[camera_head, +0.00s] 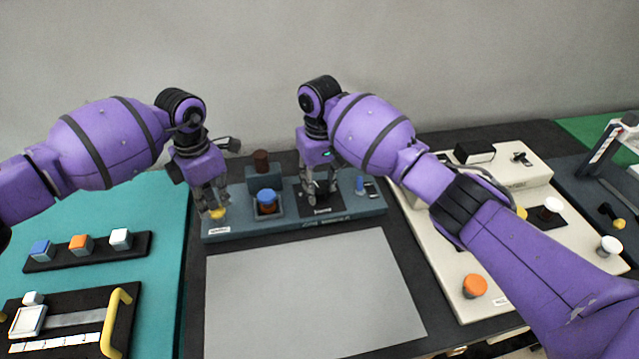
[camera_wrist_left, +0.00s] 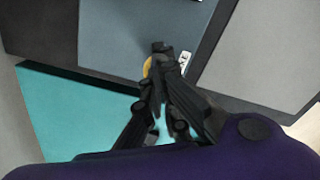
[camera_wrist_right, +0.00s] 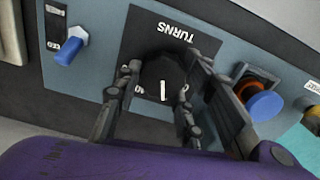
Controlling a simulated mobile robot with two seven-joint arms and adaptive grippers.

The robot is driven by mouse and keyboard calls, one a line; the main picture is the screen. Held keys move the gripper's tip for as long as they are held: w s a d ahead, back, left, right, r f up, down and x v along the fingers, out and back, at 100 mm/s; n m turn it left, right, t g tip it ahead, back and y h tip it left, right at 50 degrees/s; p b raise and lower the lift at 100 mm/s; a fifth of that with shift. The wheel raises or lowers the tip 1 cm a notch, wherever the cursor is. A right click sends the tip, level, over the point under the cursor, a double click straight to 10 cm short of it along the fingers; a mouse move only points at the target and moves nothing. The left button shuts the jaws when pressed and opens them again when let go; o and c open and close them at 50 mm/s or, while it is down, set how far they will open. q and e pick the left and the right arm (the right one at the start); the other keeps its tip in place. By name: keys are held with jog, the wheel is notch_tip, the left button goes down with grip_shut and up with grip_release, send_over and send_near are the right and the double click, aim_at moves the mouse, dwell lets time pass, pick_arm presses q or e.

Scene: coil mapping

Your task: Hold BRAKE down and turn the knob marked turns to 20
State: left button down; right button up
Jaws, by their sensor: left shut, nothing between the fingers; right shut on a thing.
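The yellow button (camera_head: 219,214) is at the left end of the blue-grey panel, above a small white label too small to read. My left gripper (camera_head: 212,206) is shut and empty, its fingertips on or just over the button. In the left wrist view a yellow edge of the button (camera_wrist_left: 147,68) shows beside the fingertips, which hide the rest. I cannot tell how far it is pressed. The black knob (camera_wrist_right: 162,72) sits on a dark plate marked TURNS, its white pointer line showing. My right gripper (camera_wrist_right: 158,88) is shut on it, one finger each side, hiding parts of the scale.
A blue knob (camera_head: 267,196) and a dark red cylinder (camera_head: 261,160) stand between the grippers. A blue lever (camera_wrist_right: 70,50) is on the panel's other side of the TURNS plate. A grey mat (camera_head: 310,295) lies clear in front. A cream console (camera_head: 450,250) stands right.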

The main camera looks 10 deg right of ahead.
aim_at(321, 187)
pick_arm(q)
jog(key=shift+a+f, duration=0.1)
pick_arm(e)
jog(key=shift+d, duration=0.25)
jog(key=o, duration=0.9)
jog(key=shift+c, duration=0.2)
jog(key=shift+o, duration=1.1)
jog(key=shift+a, duration=0.1)
jog(key=shift+r, duration=0.1)
notch_tip(321, 187, up, 12)
pick_arm(q)
notch_tip(321, 187, up, 8)
